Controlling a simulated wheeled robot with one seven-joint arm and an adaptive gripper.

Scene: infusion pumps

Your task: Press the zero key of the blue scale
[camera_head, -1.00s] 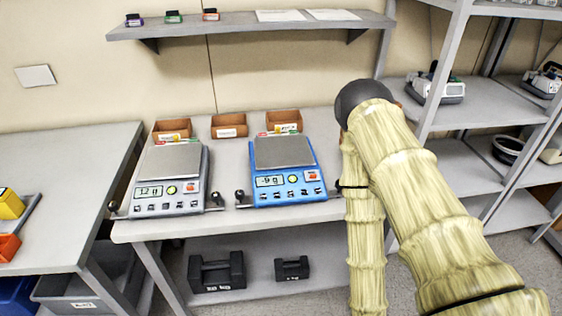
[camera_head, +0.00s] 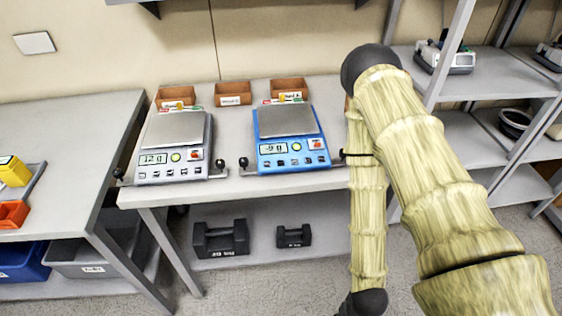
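The blue scale (camera_head: 288,139) stands on the grey table, right of a grey scale (camera_head: 173,144). Its metal pan is empty and its display (camera_head: 273,148) reads about -9 g. Below the display is a row of small keys (camera_head: 295,162), with a red key (camera_head: 317,144) at the right; their labels are too small to read. My arm, with a wood-like covering, rises to the right of the blue scale, apart from it in the picture. My gripper is not visible; the arm runs out of the bottom of the view.
Open bins (camera_head: 290,88) stand behind the scales. Small black-knobbed parts flank both scales at the table's front edge. Black weights (camera_head: 221,238) lie on the lower shelf. A shelf rack (camera_head: 462,140) stands at right, another table (camera_head: 62,165) at left.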

